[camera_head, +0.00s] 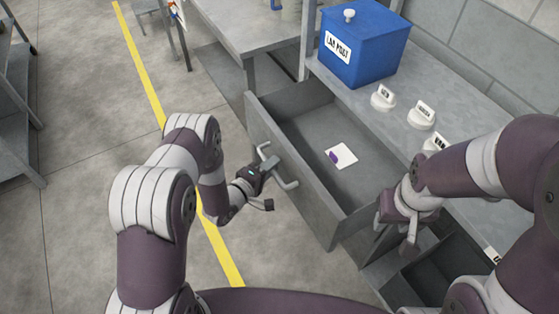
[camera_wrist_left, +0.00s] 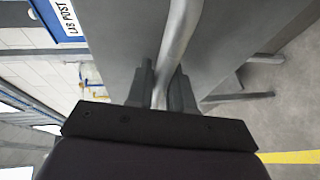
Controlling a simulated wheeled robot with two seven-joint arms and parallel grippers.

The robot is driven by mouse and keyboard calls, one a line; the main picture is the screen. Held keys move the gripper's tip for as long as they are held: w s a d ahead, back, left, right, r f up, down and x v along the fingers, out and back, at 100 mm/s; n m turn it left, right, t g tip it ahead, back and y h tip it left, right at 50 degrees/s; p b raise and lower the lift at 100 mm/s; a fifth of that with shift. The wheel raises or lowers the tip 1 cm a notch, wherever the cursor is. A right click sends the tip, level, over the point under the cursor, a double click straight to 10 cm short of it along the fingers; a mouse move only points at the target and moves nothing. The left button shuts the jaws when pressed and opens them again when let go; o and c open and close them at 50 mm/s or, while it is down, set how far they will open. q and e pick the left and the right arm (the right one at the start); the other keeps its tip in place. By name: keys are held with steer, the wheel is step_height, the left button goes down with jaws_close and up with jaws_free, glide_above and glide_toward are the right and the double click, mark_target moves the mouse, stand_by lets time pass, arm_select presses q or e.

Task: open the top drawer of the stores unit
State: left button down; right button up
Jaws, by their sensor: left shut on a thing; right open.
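The top drawer (camera_head: 297,177) of the grey stores unit stands pulled out in the head view. A white card with a purple patch (camera_head: 341,156) lies on its floor. My left gripper (camera_head: 268,166) is at the drawer front, shut on the drawer's bar handle (camera_head: 287,183). In the left wrist view the handle (camera_wrist_left: 178,40) runs between the two fingers (camera_wrist_left: 160,90). My right gripper (camera_head: 408,235) is open, near the right end of the drawer; its fingertips are small and partly hidden in the head view.
A blue box labelled LAB POST (camera_head: 362,45) and several white labelled pieces (camera_head: 421,115) stand on the unit's top. A lower compartment (camera_head: 440,275) shows below right. A grey table (camera_head: 245,25) stands behind. Floor with a yellow line (camera_head: 146,65) is clear at left.

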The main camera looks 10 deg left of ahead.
arm_select(q)
steer(key=shift+s+a, duration=0.3)
steer(key=c, duration=1.4)
jaws_free()
steer(key=v, duration=1.2)
steer(key=shift+s+a+r, duration=0.1)
steer(key=shift+s+a, duration=0.1)
steer(key=shift+s, duration=0.05)
